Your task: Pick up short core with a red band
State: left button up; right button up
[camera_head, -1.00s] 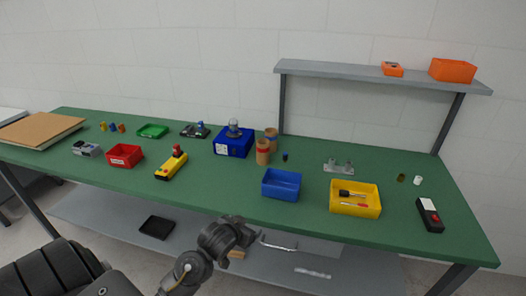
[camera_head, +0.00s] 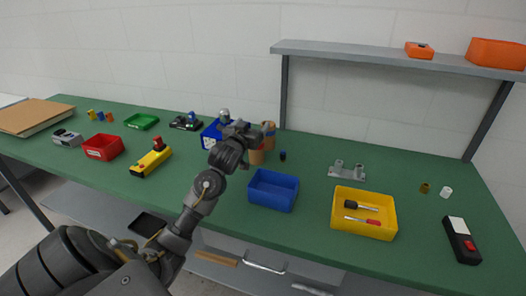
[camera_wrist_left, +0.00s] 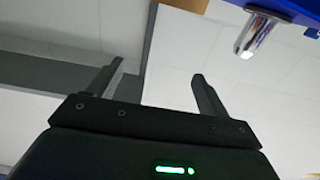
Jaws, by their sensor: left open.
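Two brown cylindrical cores stand close together at the back middle of the green table in the head view: a rear one (camera_head: 269,129) and a front one (camera_head: 257,156). My left arm partly covers them. I cannot make out a red band on either. My left gripper (camera_head: 242,130) is raised in front of the cores and the blue box (camera_head: 211,133); its depth from them is unclear. In the left wrist view, the left gripper (camera_wrist_left: 158,70) is open, with nothing between its fingers. My right gripper is not in view.
A blue bin (camera_head: 273,202) and a yellow tray (camera_head: 336,222) with tools stand right of my arm. A dark small cylinder (camera_head: 283,156) is right of the cores. A grey shelf (camera_head: 390,57) overhangs the back right. A red bin (camera_head: 104,155) lies left.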

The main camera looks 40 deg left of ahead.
pick_arm(q)
notch_tip(320, 180, down, 8)
jog(key=p+x, duration=0.2)
jog(key=x, duration=0.4)
jog(key=shift+w+a+r, duration=0.2)
jog(key=shift+r, duration=0.1)
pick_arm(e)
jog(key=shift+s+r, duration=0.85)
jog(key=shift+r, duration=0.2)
pick_arm(q)
jog(key=c, duration=1.3)
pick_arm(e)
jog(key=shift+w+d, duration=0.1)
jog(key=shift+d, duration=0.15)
pick_arm(q)
jog(key=shift+r, duration=0.1)
